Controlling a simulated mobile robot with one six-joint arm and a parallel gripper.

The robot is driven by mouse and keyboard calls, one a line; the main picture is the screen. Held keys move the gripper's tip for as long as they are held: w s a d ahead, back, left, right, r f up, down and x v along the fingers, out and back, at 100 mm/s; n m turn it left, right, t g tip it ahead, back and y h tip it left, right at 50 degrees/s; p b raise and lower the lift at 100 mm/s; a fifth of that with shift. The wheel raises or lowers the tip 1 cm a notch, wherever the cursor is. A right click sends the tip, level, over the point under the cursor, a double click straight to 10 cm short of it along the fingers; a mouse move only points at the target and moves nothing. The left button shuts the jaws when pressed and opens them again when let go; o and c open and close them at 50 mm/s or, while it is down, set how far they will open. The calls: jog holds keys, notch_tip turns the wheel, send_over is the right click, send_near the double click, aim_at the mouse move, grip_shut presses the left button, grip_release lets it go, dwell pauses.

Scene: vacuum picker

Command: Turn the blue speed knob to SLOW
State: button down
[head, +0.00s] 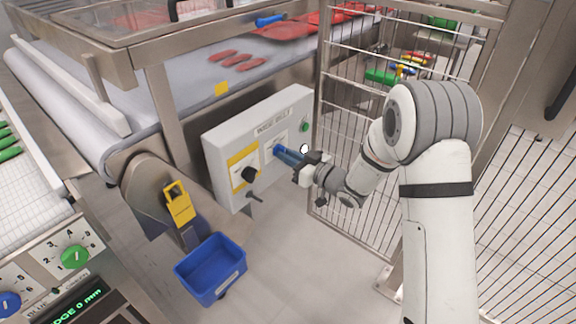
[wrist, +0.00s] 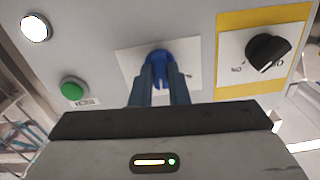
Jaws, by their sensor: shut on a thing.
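The blue speed knob (wrist: 158,57) sits on a white label plate on the grey control box (head: 213,151). My gripper (wrist: 158,78) has its two blue fingers closed on the knob in the wrist view. In the head view my gripper (head: 279,152) reaches the box from the right, and its fingers mostly hide the knob. The knob's pointer and the SLOW mark cannot be read in either view.
A black knob (head: 249,174) on a yellow plate and a green button (head: 304,126) flank the blue knob. A wire fence (head: 345,100) stands close behind my arm. A blue bin (head: 211,268) is on the floor. The conveyor belt (head: 100,90) runs above.

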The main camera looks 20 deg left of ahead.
jog(key=shift+w+d+f+n+b, duration=0.1)
jog(key=shift+n+b, duration=4.9)
jog(key=shift+b, duration=0.55)
jog(key=c, duration=1.4)
grip_release()
jog(key=p+v, duration=0.1)
jog(key=v, duration=0.6)
jog(key=shift+d+p, duration=0.35)
jog(key=shift+p, duration=0.05)
